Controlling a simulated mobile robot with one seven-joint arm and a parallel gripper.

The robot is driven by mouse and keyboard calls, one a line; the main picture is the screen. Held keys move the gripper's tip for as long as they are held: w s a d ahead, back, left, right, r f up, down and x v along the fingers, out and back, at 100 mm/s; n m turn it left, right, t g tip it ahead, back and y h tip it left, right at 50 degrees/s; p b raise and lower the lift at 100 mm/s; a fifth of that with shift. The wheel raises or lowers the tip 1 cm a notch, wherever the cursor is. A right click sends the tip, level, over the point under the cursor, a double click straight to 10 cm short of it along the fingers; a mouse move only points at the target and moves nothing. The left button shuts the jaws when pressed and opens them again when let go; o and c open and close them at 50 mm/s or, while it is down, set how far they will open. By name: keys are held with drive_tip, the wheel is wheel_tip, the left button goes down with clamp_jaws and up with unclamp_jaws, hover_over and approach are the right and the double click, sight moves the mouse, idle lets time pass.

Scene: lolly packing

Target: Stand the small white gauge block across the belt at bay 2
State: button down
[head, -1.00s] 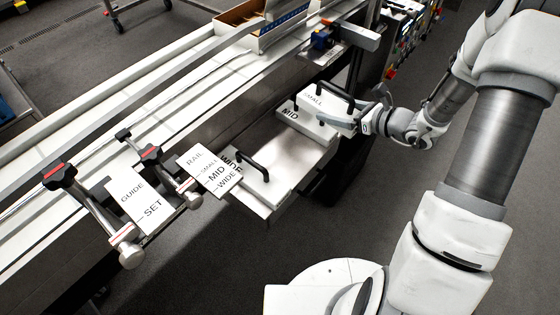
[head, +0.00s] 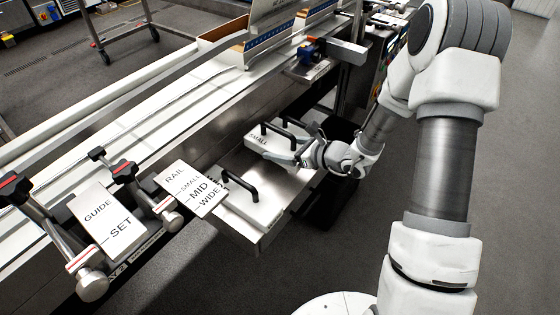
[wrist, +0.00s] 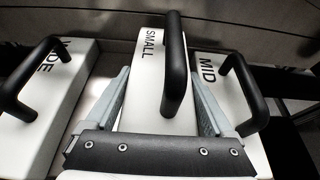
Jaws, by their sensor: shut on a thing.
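The small white gauge block (head: 265,147), marked SMALL with a black handle, is at the drawer's (head: 257,235) far end. My gripper (head: 298,150) is shut on it; in the wrist view the block (wrist: 155,95) stands between the two grey fingers (wrist: 153,105). Whether its underside is clear of the drawer cannot be told. The WIDE block (wrist: 45,105) is to its left and the MID block (wrist: 222,95) to its right. The belt (head: 150,133) runs diagonally beyond the drawer. A partly cut-off label ending in 2 (head: 118,268) is below the GUIDE SET plate (head: 103,222).
Two clamp posts with black knobs (head: 123,172) flank the GUIDE SET plate. A RAIL plate marked SMALL, MID, WIDE (head: 190,185) stands between plate and drawer. A blue device (head: 312,50) and open cartons (head: 228,42) are farther up the line. The belt near the plate looks clear.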

drive_tip(key=shift+a+f+b, duration=0.1)
drive_tip(key=shift+f+b, duration=0.7)
drive_tip(key=shift+f, duration=1.15)
drive_tip(key=shift+f, duration=0.25)
unclamp_jaws()
